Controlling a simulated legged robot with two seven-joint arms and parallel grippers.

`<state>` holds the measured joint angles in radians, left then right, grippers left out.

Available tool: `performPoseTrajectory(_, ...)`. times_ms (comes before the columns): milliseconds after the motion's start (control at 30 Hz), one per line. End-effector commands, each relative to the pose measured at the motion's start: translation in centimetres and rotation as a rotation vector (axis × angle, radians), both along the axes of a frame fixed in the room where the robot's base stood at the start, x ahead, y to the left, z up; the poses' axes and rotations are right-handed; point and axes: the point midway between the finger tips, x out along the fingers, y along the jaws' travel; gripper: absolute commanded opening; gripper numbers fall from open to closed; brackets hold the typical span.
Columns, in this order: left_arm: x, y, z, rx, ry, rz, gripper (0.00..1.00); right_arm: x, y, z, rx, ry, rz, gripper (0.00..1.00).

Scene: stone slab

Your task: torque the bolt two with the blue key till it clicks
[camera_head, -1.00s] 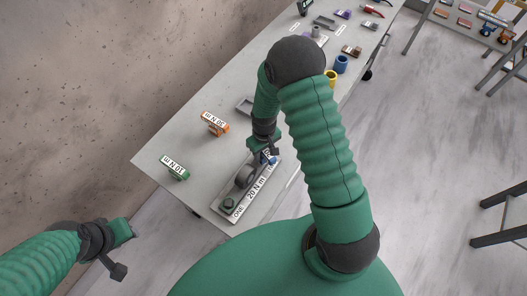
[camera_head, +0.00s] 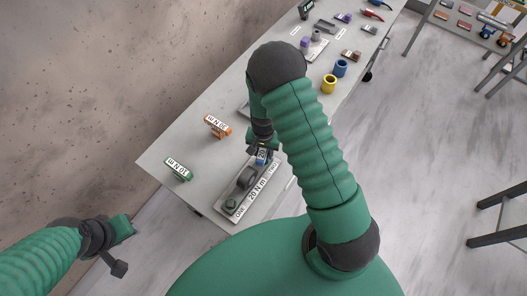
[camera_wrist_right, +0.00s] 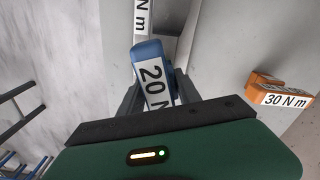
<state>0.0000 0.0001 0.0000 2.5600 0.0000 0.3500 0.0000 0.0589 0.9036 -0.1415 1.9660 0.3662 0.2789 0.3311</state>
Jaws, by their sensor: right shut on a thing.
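My right gripper (camera_head: 262,148) is shut on the blue key (camera_wrist_right: 151,52), whose white label reads "20 N" in the right wrist view. In the head view the blue key (camera_head: 262,158) is over the far, "TWO" end of a grey plate (camera_head: 232,217) marked "20 N m". Bolt two is hidden under the key and gripper, so I cannot tell how the key sits on it.
An orange 30 N m key (camera_head: 217,126) and a green 10 N m key (camera_head: 178,169) stand on the table (camera_head: 190,140) left of the plate. Yellow (camera_head: 328,84) and blue (camera_head: 340,68) cylinders stand farther back. A wall borders the table on the left.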

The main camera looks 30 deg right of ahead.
Motion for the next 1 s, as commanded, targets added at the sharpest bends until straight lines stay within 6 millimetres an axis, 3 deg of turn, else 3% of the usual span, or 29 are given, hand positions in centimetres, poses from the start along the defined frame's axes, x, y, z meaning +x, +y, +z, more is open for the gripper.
performPoseTrajectory(100, 0.0, 0.0, 0.7, 0.000, 0.000, 0.000, 0.36, 0.0, 0.0, 0.9, -0.001, -0.001, 0.001, 0.00)
performPoseTrajectory(467, 0.0, 0.0, 0.9, 0.000, 0.000, 0.000, 0.36, 0.0, 0.0, 1.1, -0.001, -0.001, 0.001, 0.00)
performPoseTrajectory(1000, 0.0, 0.0, 4.9, 0.000, 0.000, 0.000, 0.36, 0.0, 0.0, 6.0, 0.000, 0.000, 0.002, 0.00)
